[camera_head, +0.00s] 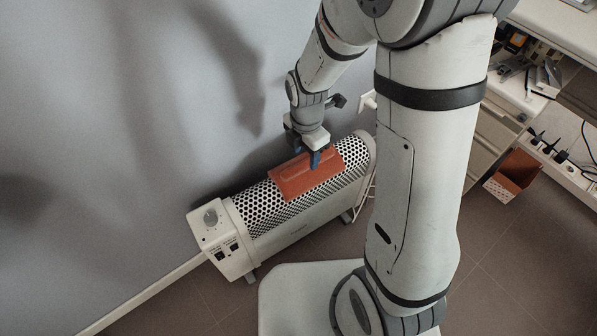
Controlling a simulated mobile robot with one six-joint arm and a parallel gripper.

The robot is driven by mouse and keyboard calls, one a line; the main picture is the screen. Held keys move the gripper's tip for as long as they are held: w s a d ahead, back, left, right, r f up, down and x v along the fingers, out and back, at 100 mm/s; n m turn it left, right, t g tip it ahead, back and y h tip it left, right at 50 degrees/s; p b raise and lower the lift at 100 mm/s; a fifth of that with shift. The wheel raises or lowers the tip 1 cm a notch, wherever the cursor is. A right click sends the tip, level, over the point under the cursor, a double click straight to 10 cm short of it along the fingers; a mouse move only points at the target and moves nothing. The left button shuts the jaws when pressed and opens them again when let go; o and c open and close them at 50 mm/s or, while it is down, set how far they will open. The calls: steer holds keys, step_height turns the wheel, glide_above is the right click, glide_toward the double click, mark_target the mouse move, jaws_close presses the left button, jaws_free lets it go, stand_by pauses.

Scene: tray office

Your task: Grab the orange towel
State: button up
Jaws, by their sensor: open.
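The orange towel (290,182) lies folded over the top of a white heater with a perforated cover, near its middle. My gripper (315,158) points down at the towel's upper right part, with a blue fingertip in front of it. The jaws are open. The picture does not show clearly whether the fingers touch the towel, and part of the towel behind the fingertip is hidden.
The heater (262,207) stands on the brown tiled floor against a grey wall (120,120). Floor at the lower right is clear.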

mark_target(306, 167)
step_height(306, 167, down, 6)
steer(key=b, duration=0.3)
steer(key=shift+w+d+r, duration=0.1)
steer(key=shift+w, duration=0.05)
steer(key=shift+r, duration=0.1)
steer(key=shift+c, duration=0.5)
steer(key=c, duration=0.9)
